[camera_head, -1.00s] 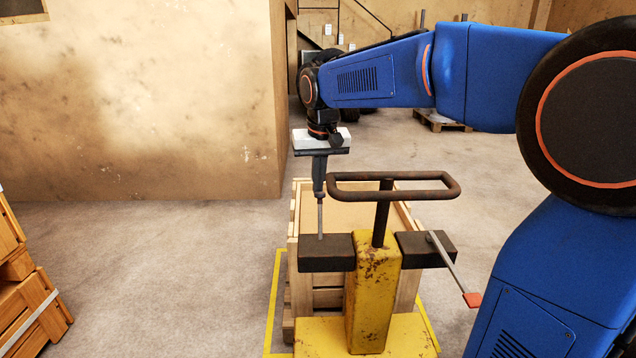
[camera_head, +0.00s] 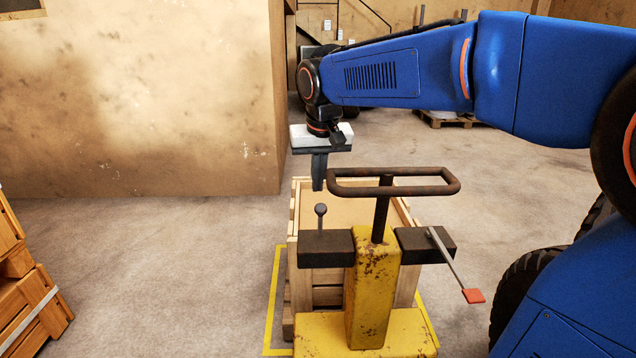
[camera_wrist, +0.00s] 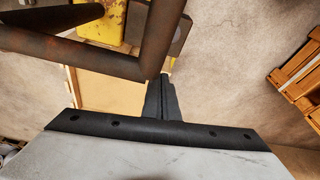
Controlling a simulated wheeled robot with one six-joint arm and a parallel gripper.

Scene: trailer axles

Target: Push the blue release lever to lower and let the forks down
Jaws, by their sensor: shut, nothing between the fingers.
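The yellow pallet truck's mast (camera_head: 372,290) stands upright with a rusty loop handle (camera_head: 395,190) on top. On its left black block (camera_head: 325,250) is a short lever with a dark round knob (camera_head: 320,210); I see no blue on it. A second lever with a red tip (camera_head: 473,296) slants down from the right block. My gripper (camera_head: 318,189) is shut and empty, pointing down, its tips just above the dark knob in the picture; I cannot tell the depth gap. In the wrist view, the closed fingers (camera_wrist: 163,80) show beside the handle. The forks are hidden.
A wooden crate (camera_head: 297,215) stands behind the mast within a yellow floor marking (camera_head: 270,300). Stacked wooden crates (camera_head: 30,305) are at the left edge, and a large tan wall block (camera_head: 140,100) is at the back left. The floor between is clear.

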